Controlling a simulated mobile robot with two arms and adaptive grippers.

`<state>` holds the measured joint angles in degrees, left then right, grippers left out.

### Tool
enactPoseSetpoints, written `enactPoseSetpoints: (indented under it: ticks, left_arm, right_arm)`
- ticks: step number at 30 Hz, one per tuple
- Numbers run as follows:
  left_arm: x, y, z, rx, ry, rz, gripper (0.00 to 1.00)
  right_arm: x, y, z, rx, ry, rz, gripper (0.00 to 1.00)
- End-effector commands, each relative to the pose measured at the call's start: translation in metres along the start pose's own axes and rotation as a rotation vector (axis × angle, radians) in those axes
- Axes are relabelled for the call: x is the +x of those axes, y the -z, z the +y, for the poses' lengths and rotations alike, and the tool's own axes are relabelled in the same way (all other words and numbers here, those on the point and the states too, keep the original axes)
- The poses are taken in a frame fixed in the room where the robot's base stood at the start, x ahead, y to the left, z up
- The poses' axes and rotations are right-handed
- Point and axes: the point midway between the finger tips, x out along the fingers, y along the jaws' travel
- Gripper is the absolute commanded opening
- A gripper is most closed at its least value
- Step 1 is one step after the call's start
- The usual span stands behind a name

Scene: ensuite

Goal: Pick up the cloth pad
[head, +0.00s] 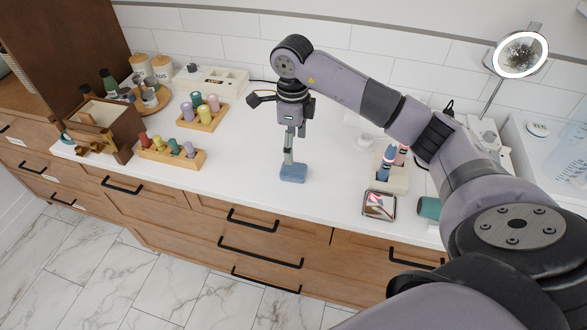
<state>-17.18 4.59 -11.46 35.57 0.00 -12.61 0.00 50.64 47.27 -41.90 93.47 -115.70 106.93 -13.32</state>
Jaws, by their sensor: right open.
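The cloth pad appears to be the small blue block-like pad (293,174) on the white counter, near its front edge in the middle of the head view. My right gripper (288,158) points straight down with its fingertips right above or at the top of the pad. It is open. The view is too small to tell whether the fingers touch the pad or reach around it. My left gripper is out of view.
Wooden holders with coloured rolls (171,154) (203,117) stand to the left. A pale holder with upright items (385,174) and a small mirror-like tray (379,204) stand to the right. The counter (240,165) around the pad is clear.

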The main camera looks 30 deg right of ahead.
Motion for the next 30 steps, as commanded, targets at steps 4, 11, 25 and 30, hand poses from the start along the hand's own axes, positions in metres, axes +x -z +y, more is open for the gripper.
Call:
enactPoseSetpoints:
  ticks: [4, 11, 25, 30]
  left_arm:
    - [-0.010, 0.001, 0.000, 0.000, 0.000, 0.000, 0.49]
    - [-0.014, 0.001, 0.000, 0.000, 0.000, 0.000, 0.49]
    - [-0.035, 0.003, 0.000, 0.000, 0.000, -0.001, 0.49]
    - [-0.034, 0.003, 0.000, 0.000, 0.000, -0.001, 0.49]
  right_arm:
    - [0.029, 0.001, 0.001, 0.000, -0.004, 0.003, 0.69]
    - [0.051, 0.000, 0.000, 0.000, -0.002, -0.001, 0.69]
    - [0.102, 0.000, -0.006, 0.000, -0.002, -0.001, 0.69]
    - [0.104, 0.000, -0.007, -0.001, -0.001, -0.002, 0.69]
